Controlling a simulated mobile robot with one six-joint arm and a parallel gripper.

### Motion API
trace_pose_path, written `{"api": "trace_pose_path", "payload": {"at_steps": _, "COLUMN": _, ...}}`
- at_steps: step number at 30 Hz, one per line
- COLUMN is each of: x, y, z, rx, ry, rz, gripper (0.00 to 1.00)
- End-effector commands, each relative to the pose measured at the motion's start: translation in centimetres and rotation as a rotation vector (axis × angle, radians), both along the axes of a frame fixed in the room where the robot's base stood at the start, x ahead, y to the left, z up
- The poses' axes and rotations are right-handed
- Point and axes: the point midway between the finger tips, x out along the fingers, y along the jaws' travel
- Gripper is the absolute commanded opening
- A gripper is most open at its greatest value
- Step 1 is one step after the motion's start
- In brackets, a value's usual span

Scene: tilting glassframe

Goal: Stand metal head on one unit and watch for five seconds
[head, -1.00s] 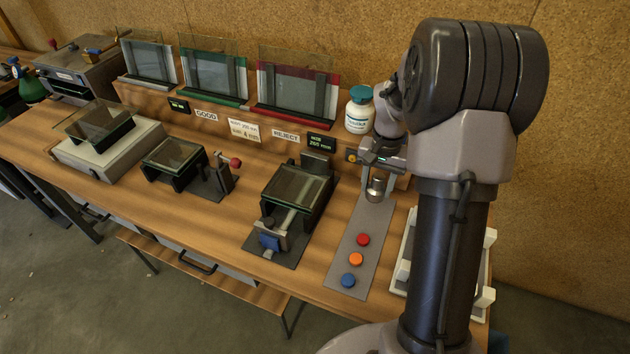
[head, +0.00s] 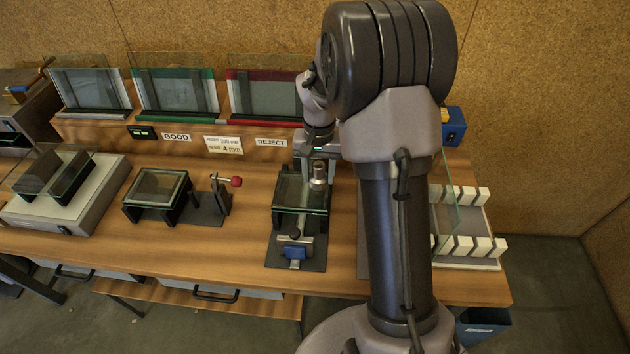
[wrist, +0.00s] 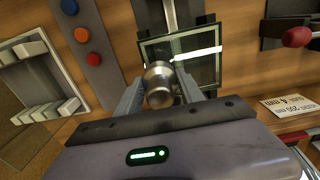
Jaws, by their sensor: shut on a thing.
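The metal head, a short silver cylinder (head: 319,178), is in my gripper (head: 318,168). In the wrist view, the two fingers of my gripper (wrist: 160,88) are shut on the sides of the metal head (wrist: 158,84). They are over a dark-framed glass unit (head: 290,195) on a black clamp fixture; the unit also shows in the wrist view (wrist: 205,60). The metal head looks upright. I cannot tell whether its base touches the glass. A second glass unit (head: 158,186) lies on a stand to the left.
Three upright glass units stand in white, green (head: 180,119) and red racks at the back, above GOOD and REJECT labels. A red-knobbed post (head: 236,182) stands left of the fixture. The grey strip with coloured buttons (wrist: 88,38) and a white-slotted rack (head: 465,262) are to the right.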

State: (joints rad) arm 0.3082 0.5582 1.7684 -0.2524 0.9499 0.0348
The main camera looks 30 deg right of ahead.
Motion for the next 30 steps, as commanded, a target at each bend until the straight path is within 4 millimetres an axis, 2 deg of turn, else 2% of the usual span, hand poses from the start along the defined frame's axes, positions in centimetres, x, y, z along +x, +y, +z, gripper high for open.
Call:
{"api": "trace_pose_path", "payload": {"at_steps": 3, "x": 1.4, "y": 0.2, "z": -0.1, "rx": 0.000, "ry": -0.001, "rz": 0.001, "gripper": 0.00}}
{"api": "trace_pose_path", "payload": {"at_steps": 7, "x": 1.3, "y": 0.2, "z": -3.1, "rx": 0.001, "ry": 0.002, "rz": 0.001, "gripper": 0.00}}
{"api": "trace_pose_path", "payload": {"at_steps": 9, "x": 1.3, "y": 0.2, "z": -3.9, "rx": 0.001, "ry": 0.001, "rz": 0.000, "gripper": 0.00}}
{"api": "trace_pose_path", "payload": {"at_steps": 18, "x": 1.3, "y": 0.2, "z": -4.0, "rx": 0.000, "ry": 0.000, "rz": 0.000, "gripper": 0.00}}
{"api": "trace_pose_path", "payload": {"at_steps": 19, "x": 1.3, "y": 0.2, "z": -4.0, "rx": 0.000, "ry": 0.000, "rz": 0.000, "gripper": 0.47}}
{"api": "trace_pose_path", "payload": {"at_steps": 22, "x": 1.3, "y": 0.2, "z": -3.9, "rx": 0.000, "ry": 0.000, "rz": 0.000, "gripper": 0.66}}
{"api": "trace_pose_path", "payload": {"at_steps": 30, "x": 1.2, "y": 0.2, "z": -3.9, "rx": 0.000, "ry": 0.000, "rz": 0.000, "gripper": 0.66}}
